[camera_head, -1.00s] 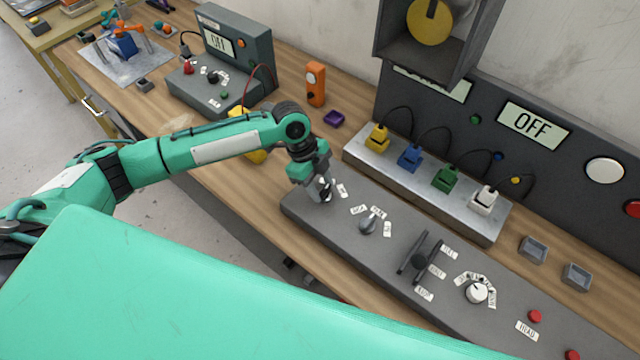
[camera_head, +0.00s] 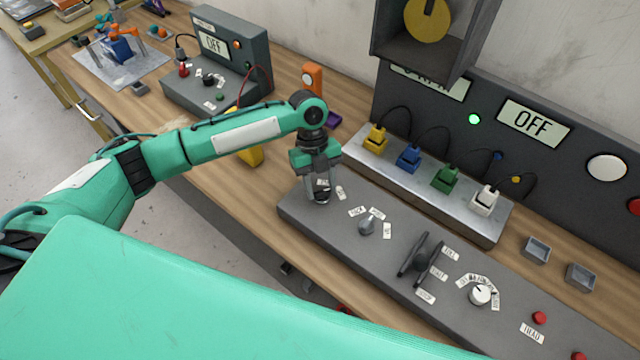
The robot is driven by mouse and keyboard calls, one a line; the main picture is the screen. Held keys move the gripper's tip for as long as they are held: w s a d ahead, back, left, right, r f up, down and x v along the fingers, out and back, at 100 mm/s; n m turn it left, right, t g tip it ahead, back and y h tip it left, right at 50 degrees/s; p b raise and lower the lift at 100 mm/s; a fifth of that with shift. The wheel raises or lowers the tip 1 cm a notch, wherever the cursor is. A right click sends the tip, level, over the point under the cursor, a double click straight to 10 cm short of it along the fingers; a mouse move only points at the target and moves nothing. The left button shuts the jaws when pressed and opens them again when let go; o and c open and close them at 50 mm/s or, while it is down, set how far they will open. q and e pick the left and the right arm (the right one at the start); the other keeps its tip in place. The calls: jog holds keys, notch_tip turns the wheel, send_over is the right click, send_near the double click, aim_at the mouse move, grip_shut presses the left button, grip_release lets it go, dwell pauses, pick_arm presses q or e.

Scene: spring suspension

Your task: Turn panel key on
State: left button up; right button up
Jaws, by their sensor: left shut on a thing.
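My left gripper (camera_head: 321,190) points down at the left end of the grey control panel (camera_head: 335,222). It is shut at the panel key's place, and its fingers hide the key almost wholly. White labels (camera_head: 340,193) show beside the fingertips. On the dark back panel, a small green lamp (camera_head: 474,119) is lit. The display (camera_head: 533,123) to its right reads OFF. Another display (camera_head: 430,82) to its left is partly covered by the box above. My right gripper is not in view.
Right of my gripper, the control panel carries a small selector knob (camera_head: 367,226), a black lever (camera_head: 420,258), a white dial (camera_head: 480,295) and red buttons (camera_head: 539,318). A metal strip with coloured plugs (camera_head: 409,158) stands behind. A grey box (camera_head: 234,50) stands at the back left.

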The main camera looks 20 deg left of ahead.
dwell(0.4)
pick_arm(q)
jog(key=o, duration=1)
jog(key=shift+r, duration=0.1)
jog(key=shift+w+a+r, duration=0.15)
jog(key=shift+w+r, duration=0.05)
jog(key=shift+r, duration=0.15)
jog(key=shift+b+v, duration=1.8)
jog(key=shift+v, duration=4.6)
jog(key=shift+s, duration=0.15)
